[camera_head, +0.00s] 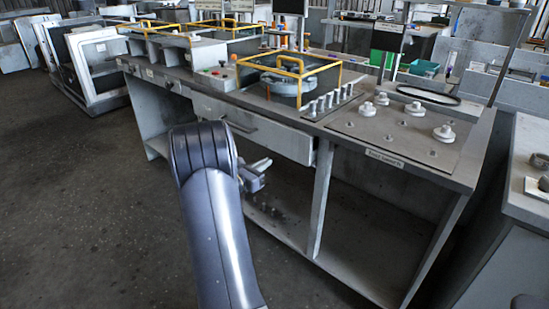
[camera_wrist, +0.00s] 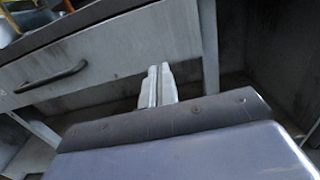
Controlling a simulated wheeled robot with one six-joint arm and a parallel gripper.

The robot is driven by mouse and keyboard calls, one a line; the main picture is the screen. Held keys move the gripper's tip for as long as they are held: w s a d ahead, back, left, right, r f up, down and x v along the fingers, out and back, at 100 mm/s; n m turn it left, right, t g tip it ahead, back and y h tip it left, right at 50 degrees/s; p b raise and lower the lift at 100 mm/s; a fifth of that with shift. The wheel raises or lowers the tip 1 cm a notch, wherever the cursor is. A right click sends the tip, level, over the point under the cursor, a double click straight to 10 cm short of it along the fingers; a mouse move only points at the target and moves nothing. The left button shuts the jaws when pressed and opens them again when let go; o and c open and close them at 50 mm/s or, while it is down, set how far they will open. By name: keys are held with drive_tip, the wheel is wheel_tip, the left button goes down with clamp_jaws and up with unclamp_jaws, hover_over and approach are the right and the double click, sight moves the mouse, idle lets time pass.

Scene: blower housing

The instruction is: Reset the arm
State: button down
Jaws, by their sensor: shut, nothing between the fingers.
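My gripper (camera_wrist: 157,82) is in the middle of the wrist view, its two pale fingers together with nothing between them. In the head view my gripper (camera_head: 263,172) shows in part behind my arm, in front of the workbench and below its top. The workbench drawer (camera_wrist: 90,62) is shut and has a dark handle; it also shows in the head view (camera_head: 270,139). The fingers point toward the drawer front. I cannot tell the gap between them.
The bench top (camera_head: 335,118) carries yellow guard frames (camera_head: 290,75), a row of grey pegs (camera_head: 328,102) and a plate with several white parts (camera_head: 445,133). An open shelf (camera_head: 340,265) lies under it. Another bench (camera_head: 525,180) stands at the right. The floor (camera_head: 80,200) at the left is clear.

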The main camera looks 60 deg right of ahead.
sight(292, 146)
drive_tip(key=shift+v, duration=1.4)
drive_tip(key=shift+d, duration=0.1)
drive_tip(key=x, duration=1.3)
drive_tip(key=shift+s+d, duration=0.1)
drive_tip(key=shift+d, duration=0.1)
drive_tip(key=shift+a, duration=0.15)
